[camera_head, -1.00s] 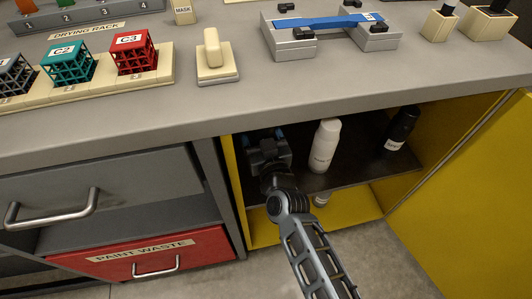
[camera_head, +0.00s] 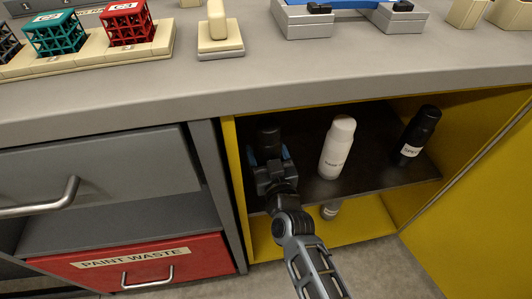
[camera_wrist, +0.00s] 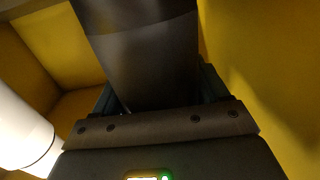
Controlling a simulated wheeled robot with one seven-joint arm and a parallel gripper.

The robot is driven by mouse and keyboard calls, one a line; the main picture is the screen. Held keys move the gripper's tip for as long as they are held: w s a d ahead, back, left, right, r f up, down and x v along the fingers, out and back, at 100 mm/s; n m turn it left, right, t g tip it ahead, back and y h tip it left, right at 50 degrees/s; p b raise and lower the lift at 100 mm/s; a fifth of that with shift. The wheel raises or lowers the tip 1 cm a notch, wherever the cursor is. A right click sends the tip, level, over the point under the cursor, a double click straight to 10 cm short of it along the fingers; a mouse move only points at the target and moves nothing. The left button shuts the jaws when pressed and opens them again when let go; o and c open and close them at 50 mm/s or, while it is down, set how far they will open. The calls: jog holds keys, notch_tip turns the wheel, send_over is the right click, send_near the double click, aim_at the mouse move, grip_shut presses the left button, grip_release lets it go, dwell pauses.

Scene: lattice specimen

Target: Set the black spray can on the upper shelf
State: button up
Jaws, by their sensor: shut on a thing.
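My gripper (camera_head: 268,160) is inside the yellow cabinet, at the left end of the dark upper shelf (camera_head: 378,172). It is shut on a black can (camera_head: 268,137), whose dark top shows just beyond the jaws. In the wrist view the same can (camera_wrist: 145,60) stands between the fingers as a wide dark cylinder. Its lower part is hidden, so I cannot tell whether it touches the shelf. Another black can (camera_head: 417,135) with a white label stands at the right of the shelf.
A white bottle (camera_head: 337,147) stands mid-shelf, right of my gripper; it also shows in the wrist view (camera_wrist: 22,130). The yellow left wall (camera_head: 235,160) is close to my gripper. A grey-capped item (camera_head: 330,211) is below the shelf. The yellow door (camera_head: 475,205) is open at right.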

jog(key=shift+f+b, duration=0.45)
jog(key=o, duration=1.3)
jog(key=shift+s+f, duration=0.1)
jog(key=shift+f, duration=0.15)
jog(key=shift+o, duration=0.2)
